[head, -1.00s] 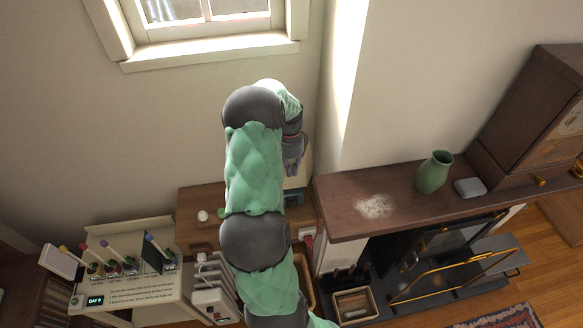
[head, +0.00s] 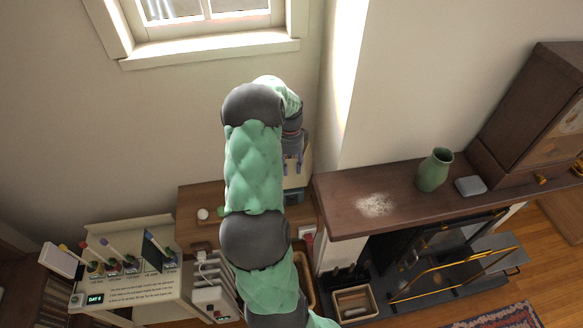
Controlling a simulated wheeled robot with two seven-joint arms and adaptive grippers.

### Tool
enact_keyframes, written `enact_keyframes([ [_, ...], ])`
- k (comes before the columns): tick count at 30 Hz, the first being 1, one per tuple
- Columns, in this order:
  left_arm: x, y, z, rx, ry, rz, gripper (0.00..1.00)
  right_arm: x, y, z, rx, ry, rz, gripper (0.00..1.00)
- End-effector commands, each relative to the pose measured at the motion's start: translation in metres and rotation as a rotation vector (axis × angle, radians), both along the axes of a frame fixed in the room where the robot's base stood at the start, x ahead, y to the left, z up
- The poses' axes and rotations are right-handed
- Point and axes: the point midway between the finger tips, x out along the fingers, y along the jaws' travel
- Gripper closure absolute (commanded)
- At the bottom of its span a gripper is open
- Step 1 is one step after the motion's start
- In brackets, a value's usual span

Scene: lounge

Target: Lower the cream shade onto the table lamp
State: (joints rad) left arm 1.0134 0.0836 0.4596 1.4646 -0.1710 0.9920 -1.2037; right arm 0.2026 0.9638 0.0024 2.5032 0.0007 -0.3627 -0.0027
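My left arm comes up through the middle of the head view and hides much of the small wooden table behind it. My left gripper (head: 292,165) points down past the arm, its two fingertips spread apart. The cream shade (head: 306,152) shows only in part, behind and right of the fingers. A blue-grey piece that looks like the table lamp's base (head: 294,196) shows just below it. My arm and gripper cover the rest, so I cannot tell how the shade sits on the lamp. My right gripper is out of view.
The wooden side table (head: 190,213) carries a small white round object (head: 203,214). A mantel shelf (head: 335,197) with a green vase (head: 434,170) stands close on the right. A cream stand (head: 135,285) with several colored items is at lower left.

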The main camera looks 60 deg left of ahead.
Motion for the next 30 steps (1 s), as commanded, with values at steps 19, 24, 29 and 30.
enact_keyframes([
  [19,0.005,0.016,0.104,0.003,-0.002,0.0,0.64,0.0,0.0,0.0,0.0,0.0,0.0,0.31],
  [24,0.005,0.017,0.109,0.002,-0.002,0.0,0.64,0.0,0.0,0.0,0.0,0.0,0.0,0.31],
  [29,0.005,0.017,0.109,0.002,-0.002,0.0,0.64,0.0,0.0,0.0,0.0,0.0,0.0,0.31],
  [30,0.005,0.017,0.109,0.002,-0.002,0.0,0.64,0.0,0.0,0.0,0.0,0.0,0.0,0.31],
])
